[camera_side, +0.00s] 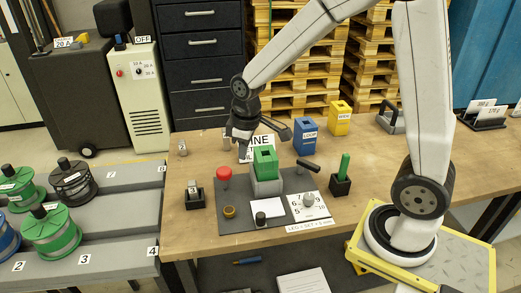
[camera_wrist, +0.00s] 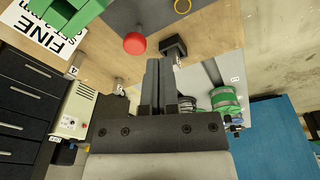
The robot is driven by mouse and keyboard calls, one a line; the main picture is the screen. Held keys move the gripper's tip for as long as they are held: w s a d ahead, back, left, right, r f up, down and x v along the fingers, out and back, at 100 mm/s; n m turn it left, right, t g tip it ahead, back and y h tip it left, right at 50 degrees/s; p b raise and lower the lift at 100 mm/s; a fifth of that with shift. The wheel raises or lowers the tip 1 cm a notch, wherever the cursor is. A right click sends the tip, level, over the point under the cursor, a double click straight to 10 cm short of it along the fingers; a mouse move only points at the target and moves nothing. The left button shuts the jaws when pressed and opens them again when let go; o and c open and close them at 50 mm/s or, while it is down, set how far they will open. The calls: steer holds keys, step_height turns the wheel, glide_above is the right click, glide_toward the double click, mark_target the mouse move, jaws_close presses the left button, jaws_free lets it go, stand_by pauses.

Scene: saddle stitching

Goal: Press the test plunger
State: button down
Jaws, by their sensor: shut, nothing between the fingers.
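A dark mat (camera_side: 240,240) on the bench carries a red mushroom-shaped button (camera_side: 223,176), a small black knob (camera_side: 260,218) by a white label, a brass ring (camera_side: 229,211) and a numbered dial (camera_side: 308,199). Which of these is the test plunger I cannot tell for sure. A green block (camera_side: 265,162) sits on a grey stand behind the knob. My gripper (camera_side: 242,152) is shut and empty, above the bench behind the mat. In the wrist view my gripper (camera_wrist: 160,65) points past the red button (camera_wrist: 135,43), apart from it.
A black holder (camera_side: 194,200) stands left of the mat. A green rod (camera_side: 344,165) stands in a black base at right. Blue (camera_side: 308,137) and yellow (camera_side: 340,118) blocks stand at the back. Green spools (camera_side: 52,230) lie on the left rack.

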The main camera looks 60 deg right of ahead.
mark_target(224, 171)
steer(key=w+d+r+n, duration=0.1)
steer(key=w+n, duration=0.1)
steer(key=w, duration=0.3)
steer(key=w+d+r+n+g, duration=0.1)
steer(key=w+d+n, duration=0.1)
steer(key=w, duration=0.3)
steer(key=shift+w+d+r+n, duration=0.15)
steer(key=shift+w+r+n, duration=0.1)
steer(key=shift+n, duration=0.25)
steer(key=shift+f, duration=0.15)
step_height(224, 171, down, 14)
steer(key=shift+r, duration=0.1)
stand_by(0.4)
stand_by(0.3)
steer(key=shift+s+f, duration=0.1)
steer(key=shift+f, duration=0.95)
steer(key=shift+r, duration=0.15)
step_height(224, 171, up, 14)
steer(key=shift+r, duration=0.15)
stand_by(0.7)
